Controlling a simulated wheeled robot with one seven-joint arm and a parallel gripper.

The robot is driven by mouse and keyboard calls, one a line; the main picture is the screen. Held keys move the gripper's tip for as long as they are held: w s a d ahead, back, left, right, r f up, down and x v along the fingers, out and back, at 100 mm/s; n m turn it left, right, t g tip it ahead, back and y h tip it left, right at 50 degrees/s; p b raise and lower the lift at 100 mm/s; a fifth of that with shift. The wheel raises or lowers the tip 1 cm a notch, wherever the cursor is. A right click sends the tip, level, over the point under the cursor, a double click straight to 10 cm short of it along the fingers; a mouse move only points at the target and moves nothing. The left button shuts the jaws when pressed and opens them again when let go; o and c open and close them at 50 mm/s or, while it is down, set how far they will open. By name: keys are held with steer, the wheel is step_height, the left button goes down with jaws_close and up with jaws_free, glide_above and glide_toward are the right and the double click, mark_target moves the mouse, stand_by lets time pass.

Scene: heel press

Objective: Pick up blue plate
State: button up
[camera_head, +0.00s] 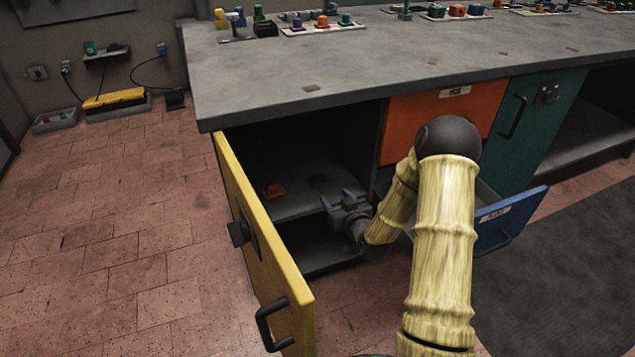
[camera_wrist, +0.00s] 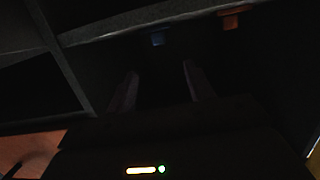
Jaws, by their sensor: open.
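A small dark blue piece, which looks like the blue plate (camera_head: 319,180), lies on the shelf (camera_head: 300,203) inside the open cabinet, in deep shadow. It also shows in the wrist view (camera_wrist: 157,39), beyond and roughly between my fingertips. My gripper (camera_head: 338,197) is at the cabinet opening, in front of the shelf and close to its front edge. It is open and empty, its two fingers apart in the wrist view (camera_wrist: 159,70). A gap shows between the fingers and the blue plate; they do not touch it.
An orange piece (camera_head: 274,191) lies on the same shelf, left of the blue plate; it is at upper right in the wrist view (camera_wrist: 233,18). The yellow door (camera_head: 262,250) stands open at left. A blue-fronted drawer (camera_head: 508,219) is pulled out at right. The worktop (camera_head: 330,68) overhangs the cabinet.

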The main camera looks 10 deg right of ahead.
steer(key=b, duration=0.3)
glide_toward(318, 176)
steer(key=x, duration=0.3)
steer(key=shift+w+f, duration=0.15)
steer(key=shift+w, duration=0.25)
steer(key=shift+w+a, duration=0.1)
steer(key=shift+w, duration=0.1)
steer(key=shift+w+a+f+b, duration=0.1)
steer(key=shift+w+f+b, duration=0.15)
steer(key=shift+w+b, duration=0.5)
steer(key=b+x, duration=0.2)
steer(key=shift+w+f, duration=0.15)
steer(key=shift+w, duration=0.2)
steer(key=shift+w+a+b, duration=0.1)
steer(key=shift+w+b, duration=0.2)
steer(key=shift+w, duration=0.1)
steer(key=shift+c, duration=0.2)
jaws_close()
